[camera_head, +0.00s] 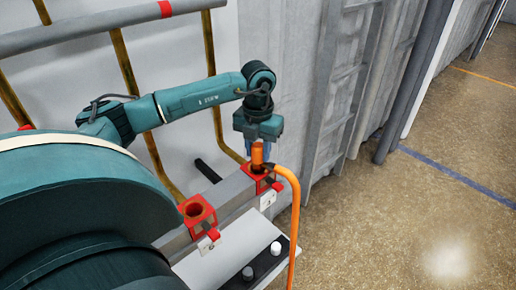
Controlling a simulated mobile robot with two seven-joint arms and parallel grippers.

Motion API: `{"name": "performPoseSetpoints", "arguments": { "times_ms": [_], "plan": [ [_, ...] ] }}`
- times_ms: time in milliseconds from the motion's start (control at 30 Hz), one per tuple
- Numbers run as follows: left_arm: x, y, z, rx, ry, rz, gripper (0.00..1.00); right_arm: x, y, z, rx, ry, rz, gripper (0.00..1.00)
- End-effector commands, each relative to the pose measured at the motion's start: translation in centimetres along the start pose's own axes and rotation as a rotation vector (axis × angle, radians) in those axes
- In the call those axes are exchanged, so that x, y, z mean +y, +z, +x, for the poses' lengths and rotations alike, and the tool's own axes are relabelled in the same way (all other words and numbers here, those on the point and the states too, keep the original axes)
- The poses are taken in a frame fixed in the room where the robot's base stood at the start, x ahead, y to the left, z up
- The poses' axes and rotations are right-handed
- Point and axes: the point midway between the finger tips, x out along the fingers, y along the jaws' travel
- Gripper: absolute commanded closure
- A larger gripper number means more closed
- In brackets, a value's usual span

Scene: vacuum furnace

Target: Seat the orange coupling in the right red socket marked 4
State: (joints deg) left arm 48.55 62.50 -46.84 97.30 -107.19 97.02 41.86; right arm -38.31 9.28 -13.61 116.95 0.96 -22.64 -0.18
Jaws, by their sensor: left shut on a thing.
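My left gripper (259,146) points down and is shut on the orange coupling (257,155). The coupling stands roughly upright over the right red socket (264,184). Its lower end meets the socket's top opening in the picture; I cannot tell how deep it sits. An orange hose (296,205) runs from the coupling, bends to the right and hangs down. The left red socket (198,214) is empty, with its round opening showing. Small white tags are on the fronts of both sockets; their marks are too small to read. My right gripper is out of view.
Both sockets sit on a grey beam (232,197). Below it are a white ledge (236,248) and a black plate (264,264) with light and dark knobs. Brown pipes (213,95) and a grey wall stand behind. The floor at right (420,215) is clear.

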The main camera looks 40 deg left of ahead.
Motion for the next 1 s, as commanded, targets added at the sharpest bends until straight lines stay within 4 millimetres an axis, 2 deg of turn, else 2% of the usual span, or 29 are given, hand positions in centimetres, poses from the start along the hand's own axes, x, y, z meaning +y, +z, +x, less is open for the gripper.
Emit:
{"name": "performPoseSetpoints", "arguments": {
  "times_ms": [867, 900, 1000],
  "plan": [
    [-0.01, 0.02, 0.56, -0.001, -0.001, 0.000, 0.99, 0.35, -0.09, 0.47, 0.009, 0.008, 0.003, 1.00],
    [-0.01, 0.02, 0.53, -0.001, -0.001, 0.000, 0.67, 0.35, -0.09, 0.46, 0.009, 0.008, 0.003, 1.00],
    [-0.01, 0.02, 0.52, -0.001, 0.000, 0.000, 0.59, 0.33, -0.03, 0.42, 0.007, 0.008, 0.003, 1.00]
  ]
}}
